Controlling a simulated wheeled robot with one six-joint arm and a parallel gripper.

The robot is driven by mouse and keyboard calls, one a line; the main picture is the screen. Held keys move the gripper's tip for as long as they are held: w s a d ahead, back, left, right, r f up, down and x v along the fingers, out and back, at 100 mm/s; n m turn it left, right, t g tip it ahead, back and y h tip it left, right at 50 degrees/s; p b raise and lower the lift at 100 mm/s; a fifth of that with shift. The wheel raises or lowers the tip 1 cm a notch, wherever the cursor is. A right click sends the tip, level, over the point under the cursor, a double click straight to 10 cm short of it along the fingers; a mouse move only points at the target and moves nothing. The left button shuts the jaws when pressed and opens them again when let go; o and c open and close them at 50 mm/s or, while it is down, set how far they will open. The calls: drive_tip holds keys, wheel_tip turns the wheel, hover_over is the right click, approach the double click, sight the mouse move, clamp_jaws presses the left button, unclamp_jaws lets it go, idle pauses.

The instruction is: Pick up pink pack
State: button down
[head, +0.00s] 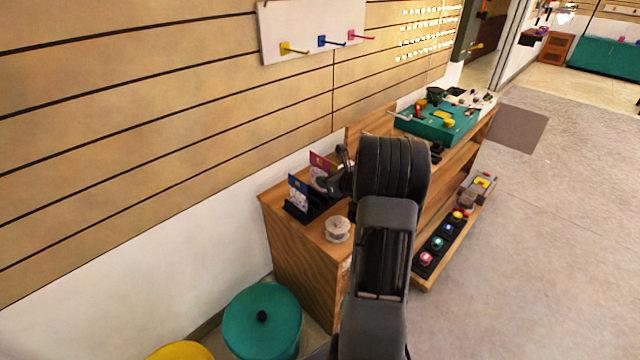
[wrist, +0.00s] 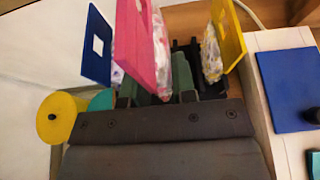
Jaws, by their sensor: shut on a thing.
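The pink pack (wrist: 135,45) stands upright in the wrist view, a flat pink card with a clear bag of pale contents on its right side. My gripper (wrist: 158,90) is shut on its lower part, one finger on each side. In the head view the pink pack (head: 319,166) shows at the black rack on the wooden shelf top, with my gripper (head: 338,181) at its right side. The fingertips are partly hidden there. I cannot tell whether the pack's bottom is clear of the rack.
A blue pack (wrist: 97,48) stands left of the pink pack and a yellow pack (wrist: 229,35) to its right. The black rack (head: 297,212) is close below. A whitish round object (head: 337,229) sits on the shelf top (head: 309,237). The slatted wall is behind.

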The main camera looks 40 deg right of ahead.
drive_tip(key=r+p+v, duration=0.1)
drive_tip(key=p+v, duration=0.1)
drive_tip(key=v, duration=1)
drive_tip(key=shift+r, duration=0.55)
